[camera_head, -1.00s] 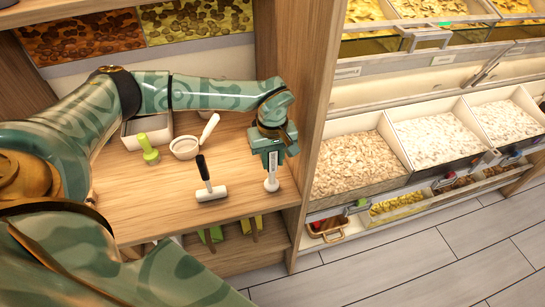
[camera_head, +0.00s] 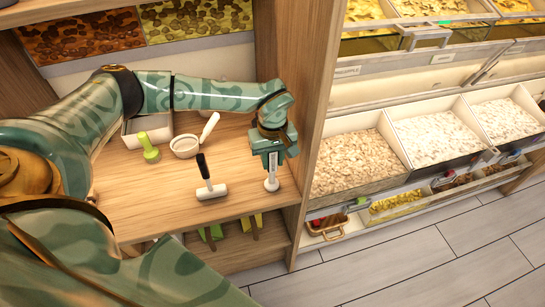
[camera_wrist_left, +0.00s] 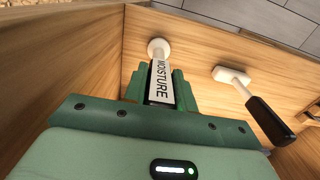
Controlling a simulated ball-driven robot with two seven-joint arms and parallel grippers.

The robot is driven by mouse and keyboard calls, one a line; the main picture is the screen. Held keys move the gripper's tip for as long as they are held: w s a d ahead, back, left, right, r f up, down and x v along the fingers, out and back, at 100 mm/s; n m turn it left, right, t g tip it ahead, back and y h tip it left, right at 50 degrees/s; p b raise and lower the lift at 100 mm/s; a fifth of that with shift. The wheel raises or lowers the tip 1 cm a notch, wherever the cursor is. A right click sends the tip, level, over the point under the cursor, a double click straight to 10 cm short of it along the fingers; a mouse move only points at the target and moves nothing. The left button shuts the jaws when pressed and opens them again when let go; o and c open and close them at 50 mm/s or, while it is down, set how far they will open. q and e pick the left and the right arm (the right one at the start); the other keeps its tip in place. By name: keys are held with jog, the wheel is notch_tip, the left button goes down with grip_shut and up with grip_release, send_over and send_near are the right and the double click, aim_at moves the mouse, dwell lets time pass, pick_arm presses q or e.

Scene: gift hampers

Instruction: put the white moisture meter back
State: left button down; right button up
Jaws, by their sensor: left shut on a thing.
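The white moisture meter (camera_head: 271,180) stands upright between the fingers of my left gripper (camera_head: 271,160), at the right end of the wooden shelf. In the left wrist view, the meter (camera_wrist_left: 161,82) shows a label reading MOISTURE and a round white end. The green fingers of my left gripper (camera_wrist_left: 160,88) are shut on it. The round end is at or very near the shelf surface; I cannot tell if it touches. My right gripper is not in view.
A white mallet with a black handle (camera_head: 211,191) lies left of the meter and also shows in the left wrist view (camera_wrist_left: 232,75). A green tool (camera_head: 149,149), a white bowl (camera_head: 185,147) and a grey bin (camera_head: 140,128) are farther left. A wooden upright panel (camera_head: 315,110) is close on the right.

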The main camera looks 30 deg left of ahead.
pick_arm(q)
jog(key=shift+f, duration=0.1)
dwell(0.4)
jog(key=c, duration=1)
grip_release()
jog(key=shift+c, duration=0.2)
notch_tip(320, 180, up, 16)
jog(key=p, duration=0.2)
jog(key=shift+p, duration=0.4)
